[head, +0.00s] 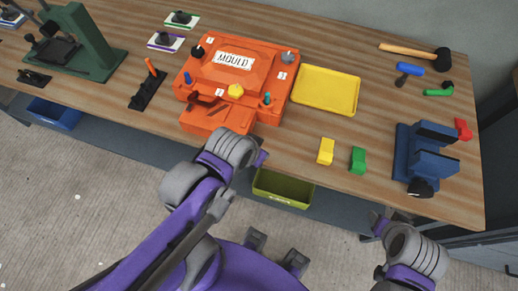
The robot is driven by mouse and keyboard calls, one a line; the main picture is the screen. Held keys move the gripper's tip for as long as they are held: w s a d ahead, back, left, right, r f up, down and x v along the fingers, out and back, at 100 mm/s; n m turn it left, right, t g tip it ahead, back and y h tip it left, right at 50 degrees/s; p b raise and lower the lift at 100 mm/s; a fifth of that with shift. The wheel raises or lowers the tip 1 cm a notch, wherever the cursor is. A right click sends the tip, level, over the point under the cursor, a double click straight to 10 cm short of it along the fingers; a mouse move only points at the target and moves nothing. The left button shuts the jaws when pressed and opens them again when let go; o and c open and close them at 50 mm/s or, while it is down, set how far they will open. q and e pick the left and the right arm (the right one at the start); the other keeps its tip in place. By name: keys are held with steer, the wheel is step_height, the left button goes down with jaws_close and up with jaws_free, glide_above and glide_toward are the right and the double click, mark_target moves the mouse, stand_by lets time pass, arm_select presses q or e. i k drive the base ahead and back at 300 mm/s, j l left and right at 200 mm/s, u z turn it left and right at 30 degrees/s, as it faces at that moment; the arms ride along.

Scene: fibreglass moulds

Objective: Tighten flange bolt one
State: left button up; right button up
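The orange mould (258,72) with a white "MOULD" label (235,60) sits at the back middle of the bench. Small posts or knobs stand around its rim: black (198,51), grey (288,57), blue (187,78), yellow (235,91) and teal (267,98). Small white tags lie beside some; I cannot read which is number one. My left gripper (262,158) is at the bench's front edge, just in front of the mould, its fingers mostly hidden by the wrist. My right gripper (377,222) is low, in front of the bench at the right. Neither visibly touches anything.
An orange-handled tool (150,68) stands in a black holder left of the mould. A yellow tray (327,90), yellow block (325,151), green block (357,160) and blue vise (425,160) are right. A hammer (415,51) lies behind. A green bin (283,188) hangs below the edge.

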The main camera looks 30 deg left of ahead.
mark_target(196, 52)
steer(key=u, duration=1.45)
